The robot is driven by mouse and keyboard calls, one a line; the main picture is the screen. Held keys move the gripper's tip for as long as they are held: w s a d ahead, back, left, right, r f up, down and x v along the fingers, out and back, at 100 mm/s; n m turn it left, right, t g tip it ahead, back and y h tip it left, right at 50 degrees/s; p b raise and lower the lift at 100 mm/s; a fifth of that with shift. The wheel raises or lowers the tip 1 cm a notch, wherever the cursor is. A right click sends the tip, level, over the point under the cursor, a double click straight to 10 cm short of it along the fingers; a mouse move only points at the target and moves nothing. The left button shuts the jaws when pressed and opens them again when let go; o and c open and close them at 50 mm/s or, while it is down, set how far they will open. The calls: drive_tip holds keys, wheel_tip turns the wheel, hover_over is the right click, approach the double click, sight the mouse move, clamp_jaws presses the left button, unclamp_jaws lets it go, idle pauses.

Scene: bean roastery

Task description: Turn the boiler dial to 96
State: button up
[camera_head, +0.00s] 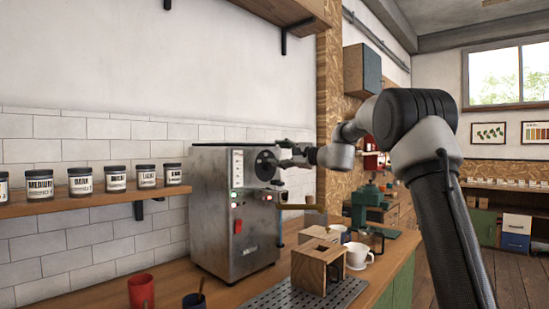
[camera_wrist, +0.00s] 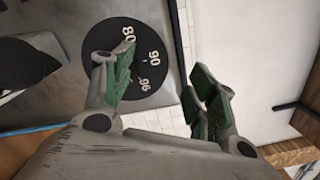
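The boiler dial (camera_head: 264,165) is a round black disc on the front of the steel machine (camera_head: 215,215). In the wrist view the dial (camera_wrist: 140,42) shows the white numbers 80, 90 and 96, tilted. One green-padded finger covers part of the disc, so any knob or pointer at its middle is hidden. My gripper (camera_wrist: 163,85) has its two fingers well apart with nothing seen between them. The other finger stands beyond the right side of the disc. In the head view my gripper (camera_head: 288,155) is close in front of the dial; contact cannot be told.
A wooden box (camera_head: 309,272), a white cup (camera_head: 358,255) and a red cup (camera_head: 141,291) stand on the counter. Several labelled jars line a shelf (camera_head: 60,202) at left.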

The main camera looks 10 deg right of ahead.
drive_tip(key=v, duration=0.3)
drive_tip(key=f+v, duration=0.1)
drive_tip(key=v, duration=0.1)
drive_tip(key=shift+s, duration=0.3)
idle(0.5)
